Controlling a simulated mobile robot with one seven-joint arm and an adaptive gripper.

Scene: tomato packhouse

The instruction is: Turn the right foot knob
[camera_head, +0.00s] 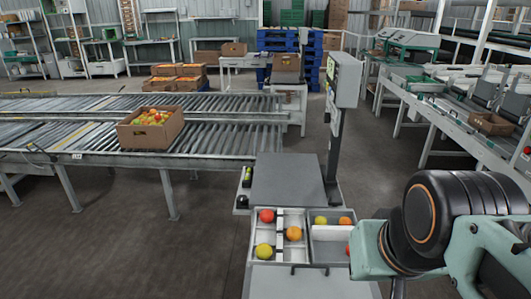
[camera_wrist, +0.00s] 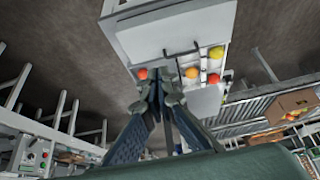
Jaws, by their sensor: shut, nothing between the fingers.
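The bench scale has a flat grey platform (camera_head: 288,180), with a post and display head (camera_head: 345,80) at its right rear. A small dark round part (camera_head: 241,201) sits at the platform's front left corner; I cannot tell whether it is a foot knob. I cannot make out a right foot knob in either view. My gripper (camera_wrist: 162,80) is shut and empty in the wrist view, its fingertips overlapping the tray area near a red tomato (camera_wrist: 141,74). In the head view my arm covers the lower right and the fingers do not show.
A divided tray (camera_head: 279,254) with red, orange and yellow tomatoes stands in front of the scale. A small black and green object (camera_head: 246,177) is at the platform's left. A roller conveyor (camera_head: 220,135) carries a tomato carton (camera_head: 137,136). Floor is open right of the post.

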